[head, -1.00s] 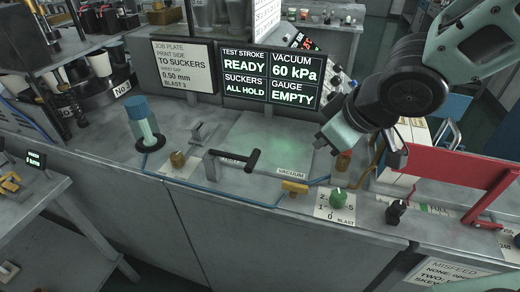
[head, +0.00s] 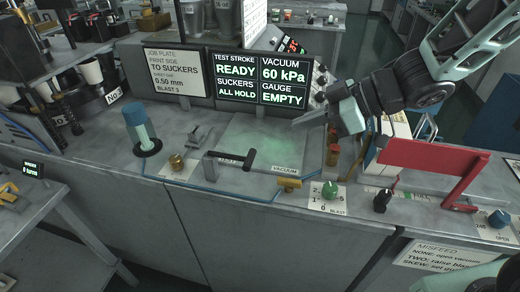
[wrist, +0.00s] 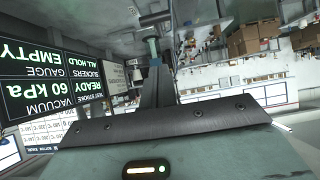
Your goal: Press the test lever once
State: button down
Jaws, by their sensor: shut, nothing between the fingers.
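The test lever, a black bar with a short cross grip (head: 249,160), stands at the front edge of the bench, left of the vacuum label. The label behind it is partly covered. My gripper (head: 306,121) is shut and empty. It points left over the right part of the pale green plate (head: 258,138), up and to the right of the lever and clearly apart from it. The display (head: 262,79) reads test stroke ready, suckers all hold, vacuum 60 kPa, gauge empty. It also shows upside down in the wrist view (wrist: 48,85). The lever cannot be made out in the wrist view.
A blue-capped cylinder (head: 142,128) and a brass knob (head: 176,161) stand left of the lever. A yellow fitting (head: 289,184) and a green blast knob (head: 329,190) lie to its right. A red guard (head: 430,158) stands farther right. The floor before the bench is partly open.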

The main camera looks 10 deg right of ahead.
jog(key=d+f+b+x, duration=0.1)
jog(key=f+x, duration=0.1)
jog(key=x, duration=1.1)
jog(key=shift+s+d, duration=0.25)
jog(key=shift+d, duration=0.05)
jog(key=shift+f, duration=0.15)
